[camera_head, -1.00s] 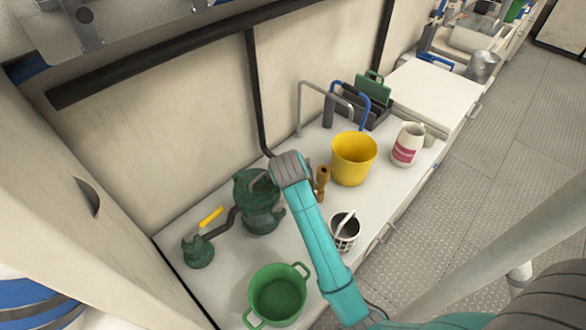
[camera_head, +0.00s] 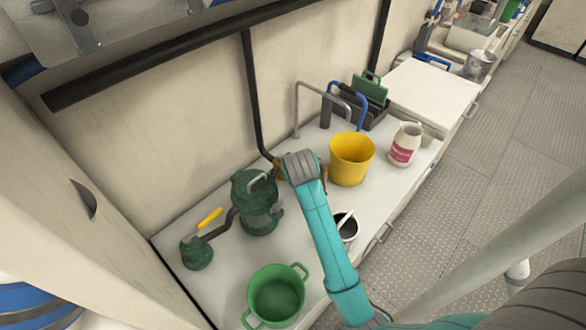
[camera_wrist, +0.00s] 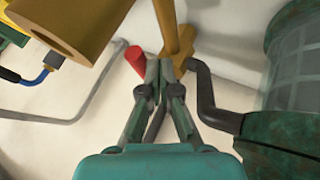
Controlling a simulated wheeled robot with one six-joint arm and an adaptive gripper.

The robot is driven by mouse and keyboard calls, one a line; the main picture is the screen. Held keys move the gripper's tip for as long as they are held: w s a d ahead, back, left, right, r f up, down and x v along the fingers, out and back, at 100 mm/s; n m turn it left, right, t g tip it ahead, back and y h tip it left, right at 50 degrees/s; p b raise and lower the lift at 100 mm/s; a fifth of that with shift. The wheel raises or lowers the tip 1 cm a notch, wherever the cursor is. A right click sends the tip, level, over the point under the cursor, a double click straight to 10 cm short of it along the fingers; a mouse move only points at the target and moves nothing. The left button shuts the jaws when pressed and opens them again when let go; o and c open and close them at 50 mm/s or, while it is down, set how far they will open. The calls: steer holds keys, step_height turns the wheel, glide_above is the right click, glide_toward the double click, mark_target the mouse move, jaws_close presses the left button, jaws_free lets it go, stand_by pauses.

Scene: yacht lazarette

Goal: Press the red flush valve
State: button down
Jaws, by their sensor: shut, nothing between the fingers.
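The red flush valve (camera_wrist: 135,58) shows in the wrist view as a short red cylinder, just left of the fingertips and beside an upright brass fitting (camera_wrist: 170,28). My gripper (camera_wrist: 160,68) is shut and empty, its fingertips pointing toward the fitting. The tips look close to the red end, but I cannot tell whether they touch it. A dark pipe (camera_wrist: 205,90) runs from the fitting to the green strainer body (camera_wrist: 285,130) at right. In the head view, the strainer (camera_head: 255,205) stands left of my arm; the arm hides the red valve and my fingers.
A green pot (camera_head: 275,295) is in front. A white jug (camera_head: 405,145) is farther right. A large brass-coloured cylinder (camera_wrist: 70,30) fills the wrist view's upper left.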

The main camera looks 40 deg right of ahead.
steer(key=shift+s+d+n+t+y, duration=0.15)
steer(key=shift+d+n+t+y, duration=0.35)
steer(key=shift+d+n, duration=0.5)
steer(key=w+d+n+y, duration=0.6)
steer(key=d+n, duration=0.2)
steer(key=shift+n+t, duration=0.3)
steer(key=shift+w, duration=0.1)
